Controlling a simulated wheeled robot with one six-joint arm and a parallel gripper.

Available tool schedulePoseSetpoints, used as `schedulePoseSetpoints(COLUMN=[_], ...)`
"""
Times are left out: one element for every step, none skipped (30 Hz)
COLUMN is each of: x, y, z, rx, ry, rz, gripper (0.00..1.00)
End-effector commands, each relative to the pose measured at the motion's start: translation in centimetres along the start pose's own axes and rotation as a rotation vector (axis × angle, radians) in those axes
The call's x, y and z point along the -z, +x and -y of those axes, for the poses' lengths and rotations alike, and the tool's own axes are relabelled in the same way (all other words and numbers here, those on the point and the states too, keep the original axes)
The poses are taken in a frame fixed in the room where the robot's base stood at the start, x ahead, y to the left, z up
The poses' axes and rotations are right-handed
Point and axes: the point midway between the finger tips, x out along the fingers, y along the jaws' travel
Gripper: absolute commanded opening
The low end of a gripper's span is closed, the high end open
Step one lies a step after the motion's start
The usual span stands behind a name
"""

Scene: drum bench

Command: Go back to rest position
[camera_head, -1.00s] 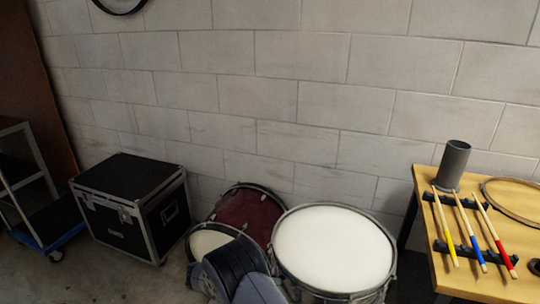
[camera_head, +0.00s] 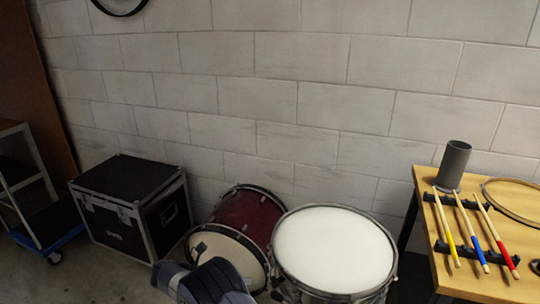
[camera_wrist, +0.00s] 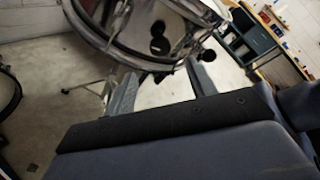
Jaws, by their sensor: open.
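My gripper (camera_wrist: 160,88) shows in the wrist view with its two grey fingers apart and nothing held between them. Beyond the fingers is the side of a chrome-rimmed drum (camera_wrist: 160,40); I cannot tell whether they touch it. In the head view, part of my arm is low in the picture, in front of the drums, and my gripper's fingers cannot be made out there. A white-topped drum (camera_head: 334,248) stands to the right of my arm.
A wooden bench (camera_head: 450,276) at the right holds three drumsticks (camera_head: 468,232) with yellow, blue and red bands on a black rack, and a grey cup (camera_head: 453,165). A black case (camera_head: 130,205) and a cart (camera_head: 40,215) stand at the left. The floor between case and drums is narrow.

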Motion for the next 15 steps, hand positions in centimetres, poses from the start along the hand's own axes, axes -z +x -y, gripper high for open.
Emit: schedulePoseSetpoints(x=[0.1, 0.1, 0.1, -0.1, -0.1, -0.1, -0.1, -0.1, -0.1, -0.1, -0.2, -0.1, -0.1, -0.1, -0.1], y=[-0.9, -1.4, -2.1, -1.2, -0.6, 0.2, 0.7, 1.3, 2.0, 2.6, 3.2, 4.0, 4.6, 5.3, 6.1], z=[-0.2, -0.1, -0.1, 0.1, 0.1, 0.1, 0.2, 0.2, 0.2, 0.2, 0.2, 0.2, 0.2, 0.2, 0.2], rx=[-0.004, -0.003, -0.003, 0.003, 0.004, 0.003, 0.005, 0.004, 0.004, 0.004, 0.004, 0.004, 0.003, 0.004, 0.003], ry=[0.002, 0.002, 0.001, -0.002, -0.001, -0.002, -0.003, -0.002, -0.002, -0.002, -0.001, -0.001, -0.002, -0.002, -0.001], rz=[0.001, 0.001, 0.0, -0.002, -0.002, -0.002, -0.002, -0.002, -0.001, -0.002, -0.002, -0.002, -0.002, -0.003, -0.003], gripper=[0.53, 0.53, 0.53, 0.53, 0.53, 0.53, 0.53, 0.53, 0.53, 0.53, 0.53, 0.53, 0.53, 0.53, 0.53])
